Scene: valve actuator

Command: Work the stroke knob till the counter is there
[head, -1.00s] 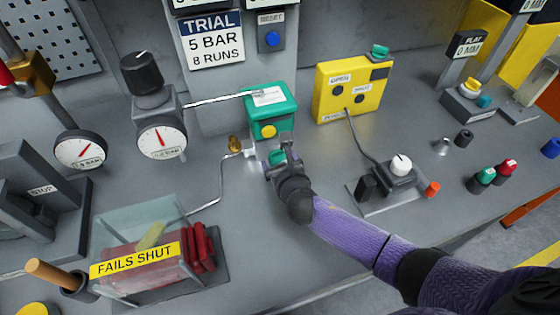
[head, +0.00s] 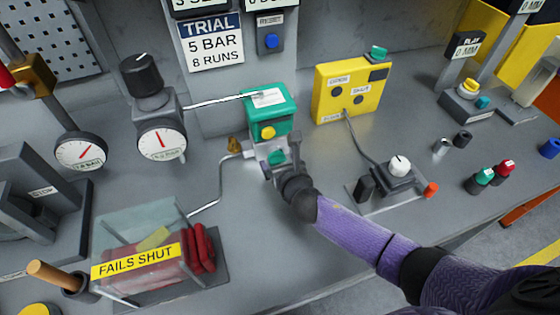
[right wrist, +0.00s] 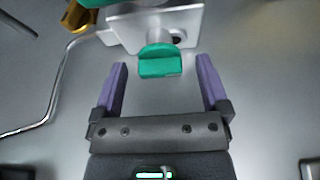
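A green knob (right wrist: 160,62) sits on the silver valve body below the green actuator box (head: 268,98), which has a yellow button. In the head view the green knob (head: 277,157) is partly hidden by my gripper. My right gripper (right wrist: 162,72) is open, with one purple finger on each side of the knob and clear gaps to it. The knob lies level with or just beyond the fingertips. A sign reads TRIAL, 5 BAR, 8 RUNS (head: 211,42). Displays above it are cut off by the top edge, so I cannot read a full count. My left gripper is not in view.
A yellow box (head: 350,90) marked OPEN and SHUT stands right of the actuator. A pressure gauge (head: 162,140) under a black knob (head: 142,73) stands left. A clear box (head: 145,240) labelled FAILS SHUT is at front left. Bare bench lies around my forearm.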

